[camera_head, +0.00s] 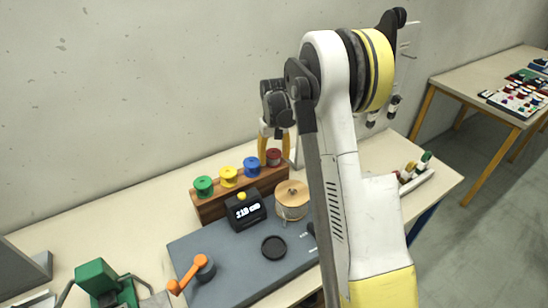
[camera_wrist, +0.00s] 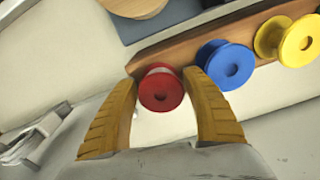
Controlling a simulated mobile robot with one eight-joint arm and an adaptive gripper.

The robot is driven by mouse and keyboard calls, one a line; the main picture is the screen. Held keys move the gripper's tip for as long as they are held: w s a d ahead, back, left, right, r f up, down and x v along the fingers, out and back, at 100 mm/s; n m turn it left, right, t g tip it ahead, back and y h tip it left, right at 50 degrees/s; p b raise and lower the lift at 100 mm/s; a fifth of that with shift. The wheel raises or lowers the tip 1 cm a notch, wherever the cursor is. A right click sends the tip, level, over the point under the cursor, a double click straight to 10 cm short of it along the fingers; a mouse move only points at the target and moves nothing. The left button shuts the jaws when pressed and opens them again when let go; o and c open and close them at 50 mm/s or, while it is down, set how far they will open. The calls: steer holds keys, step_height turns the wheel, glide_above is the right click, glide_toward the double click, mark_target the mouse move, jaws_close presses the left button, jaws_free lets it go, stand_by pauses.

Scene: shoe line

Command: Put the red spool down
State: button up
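The red spool (camera_head: 273,157) is upright at the right end of the wooden rack (camera_head: 212,210), in line with the other spools. In the wrist view the red spool (camera_wrist: 161,91) sits between the two yellow fingers of my gripper (camera_wrist: 161,78), which also shows in the head view (camera_head: 274,146). The fingers are close against both sides of the spool and look shut on it. The spool's underside is hidden, so I cannot tell whether it rests fully on the rack.
A blue spool (camera_head: 252,167), a yellow spool (camera_head: 229,177) and a green spool (camera_head: 204,186) stand along the rack. The wall is close behind.

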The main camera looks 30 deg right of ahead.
mark_target(274, 154)
steer(key=shift+r, duration=0.15)
step_height(274, 154, up, 11)
steer(key=shift+f+p, duration=0.1)
steer(key=shift+p, duration=1.1)
steer(key=s+a+r+t, duration=0.3)
steer(key=s+a+r, duration=0.7)
steer(key=s+r, duration=0.1)
steer(key=s+a+f+n+t, duration=0.1)
steer(key=s+a, duration=0.3)
steer(key=s, duration=0.4)
steer(key=s+a+f+t, duration=0.1)
steer(key=s+a+t, duration=0.2)
steer(key=s, duration=0.4)
steer(key=shift+s+a+n, duration=0.35)
steer(key=shift+a+n, duration=0.05)
steer(key=shift+a, duration=0.15)
